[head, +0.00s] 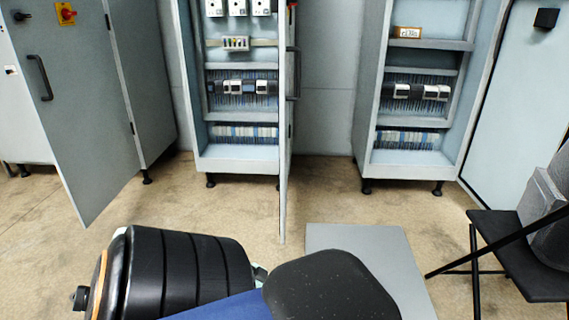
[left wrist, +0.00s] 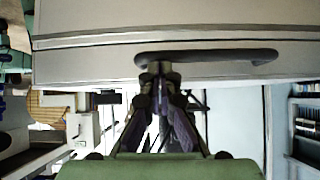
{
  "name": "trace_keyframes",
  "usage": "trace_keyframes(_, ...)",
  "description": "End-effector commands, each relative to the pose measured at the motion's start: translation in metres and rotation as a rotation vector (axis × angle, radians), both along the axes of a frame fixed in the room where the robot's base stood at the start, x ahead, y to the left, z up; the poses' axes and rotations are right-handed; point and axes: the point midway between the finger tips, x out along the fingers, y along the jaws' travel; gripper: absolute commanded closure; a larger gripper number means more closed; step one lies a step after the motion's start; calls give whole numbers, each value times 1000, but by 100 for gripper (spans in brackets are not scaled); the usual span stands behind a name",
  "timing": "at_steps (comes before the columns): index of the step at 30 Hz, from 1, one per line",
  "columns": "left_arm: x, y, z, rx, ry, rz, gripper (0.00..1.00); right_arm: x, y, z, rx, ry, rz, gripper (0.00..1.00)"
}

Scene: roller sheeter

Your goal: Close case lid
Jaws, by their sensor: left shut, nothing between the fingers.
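My left gripper (left wrist: 160,72) is shut and empty in the left wrist view. Its fingertips overlap the left part of a dark bar handle (left wrist: 225,54) on a pale grey panel (left wrist: 100,22); I cannot tell whether they touch. I cannot tell whether this panel is the case lid. In the head view, my dark arm parts fill the bottom and no fingertips show. A grey cabinet door with a dark handle (head: 40,77) stands at the left. The middle cabinet (head: 240,165) is open, its door (head: 285,150) seen edge-on. My right gripper is not in view.
Another open cabinet (head: 400,157) stands at the back right, with its pale door (head: 520,100) beside it. A black folding chair (head: 520,262) at the right holds a grey object (head: 545,200). A flat grey panel (head: 368,258) lies low in front. Floor between is bare.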

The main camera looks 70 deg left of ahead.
Motion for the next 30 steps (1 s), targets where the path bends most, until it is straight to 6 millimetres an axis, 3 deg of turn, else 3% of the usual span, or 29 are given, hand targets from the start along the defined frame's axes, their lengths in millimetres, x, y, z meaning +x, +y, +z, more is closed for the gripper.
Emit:
trace_keyframes(12,2,-10,-35,-17,7,-3,100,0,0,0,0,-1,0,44)
trace_keyframes(30,4,-14,-41,-20,4,-11,100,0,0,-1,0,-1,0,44)
